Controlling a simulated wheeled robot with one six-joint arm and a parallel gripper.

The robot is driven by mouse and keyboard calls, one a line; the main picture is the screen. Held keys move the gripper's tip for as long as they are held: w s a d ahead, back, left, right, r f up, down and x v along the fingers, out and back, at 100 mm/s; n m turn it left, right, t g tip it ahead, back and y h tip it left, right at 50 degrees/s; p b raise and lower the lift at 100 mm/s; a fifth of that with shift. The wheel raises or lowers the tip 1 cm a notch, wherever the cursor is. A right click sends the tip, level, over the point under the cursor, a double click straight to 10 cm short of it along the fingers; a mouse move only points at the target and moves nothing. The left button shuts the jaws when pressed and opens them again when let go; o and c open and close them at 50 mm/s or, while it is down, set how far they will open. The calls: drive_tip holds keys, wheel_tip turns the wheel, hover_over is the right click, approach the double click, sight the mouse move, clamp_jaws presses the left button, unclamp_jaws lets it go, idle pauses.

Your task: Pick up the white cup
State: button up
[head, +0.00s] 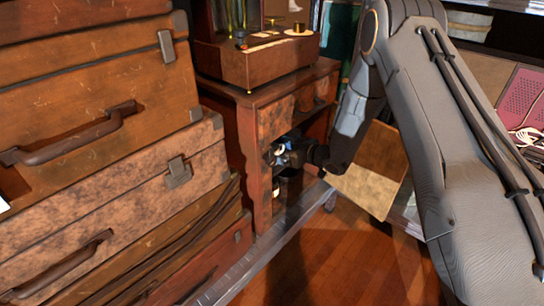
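My gripper (284,156) reaches into the dark opening of the small wooden cabinet (251,160). A small white, rounded thing (279,149) shows at its fingers; it may be the white cup, but it is too small and too covered to be sure. I cannot tell whether the fingers are open or shut on it. The inside of the opening is dark and mostly hidden by my gripper and wrist.
Stacked brown suitcases (95,110) fill the left side close by. A wooden box (255,62) with small items stands on the cabinet. A metal rail (262,258) runs along the floor. A tan panel (372,165) stands right of the cabinet. Wooden floor (335,270) lies open in front.

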drive_tip(key=shift+x, duration=1.05)
drive_tip(key=c, duration=1.6)
